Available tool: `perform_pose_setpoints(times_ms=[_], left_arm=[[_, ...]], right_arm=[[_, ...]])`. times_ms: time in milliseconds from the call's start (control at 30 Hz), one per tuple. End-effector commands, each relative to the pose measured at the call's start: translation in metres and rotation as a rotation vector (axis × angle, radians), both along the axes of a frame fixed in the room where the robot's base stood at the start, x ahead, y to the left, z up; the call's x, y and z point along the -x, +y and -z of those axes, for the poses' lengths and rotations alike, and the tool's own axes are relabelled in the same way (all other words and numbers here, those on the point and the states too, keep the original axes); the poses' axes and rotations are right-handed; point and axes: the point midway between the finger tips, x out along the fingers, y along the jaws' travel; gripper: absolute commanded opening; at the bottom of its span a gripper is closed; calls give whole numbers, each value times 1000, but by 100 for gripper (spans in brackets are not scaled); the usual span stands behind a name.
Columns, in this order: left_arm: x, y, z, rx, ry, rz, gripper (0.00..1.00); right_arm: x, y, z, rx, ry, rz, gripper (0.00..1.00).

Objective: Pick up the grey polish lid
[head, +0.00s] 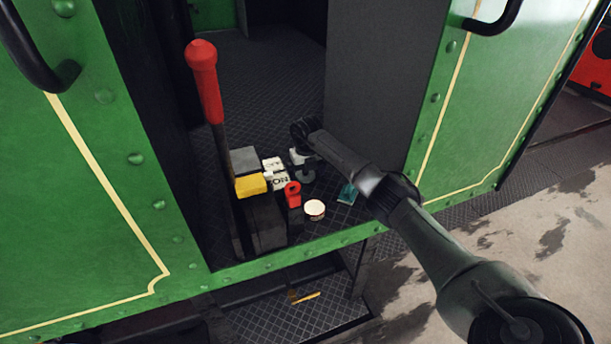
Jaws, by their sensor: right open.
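My right arm reaches in from the right over the dark chequered cab floor. Its right gripper (302,161) points down behind the white cards and is open, small in the head view. A dark grey round piece (306,177), perhaps the grey polish lid, lies on the floor just under the gripper. The gripper partly covers it, and I cannot tell whether the fingers touch it. A round tin (314,209) with a pale cream top stands nearer the doorway edge. My left gripper is not in view.
A tall red-handled lever (204,85) stands at the left. A teal item (347,194) lies right of the tin. Green door panels flank the opening; a step (335,316) lies below.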

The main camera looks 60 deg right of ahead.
Motion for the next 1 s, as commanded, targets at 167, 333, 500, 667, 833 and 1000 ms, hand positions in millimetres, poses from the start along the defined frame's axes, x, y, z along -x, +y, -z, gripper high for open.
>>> perform_pose_setpoints(times_ms=[167, 333, 500, 667, 833, 1000], left_arm=[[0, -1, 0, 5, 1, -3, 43], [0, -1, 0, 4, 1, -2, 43], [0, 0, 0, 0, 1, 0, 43], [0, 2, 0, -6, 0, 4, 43], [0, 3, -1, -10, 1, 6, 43], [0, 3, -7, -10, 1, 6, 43]], right_arm=[[0, 0, -1, 1, -1, 0, 91], [0, 0, -1, 1, -1, 0, 75], [0, 0, -1, 1, -1, 0, 59], [0, 0, -1, 1, -1, 0, 51], [0, 0, -3, 1, -1, 0, 51], [0, -1, -24, 2, -2, 1, 51]])
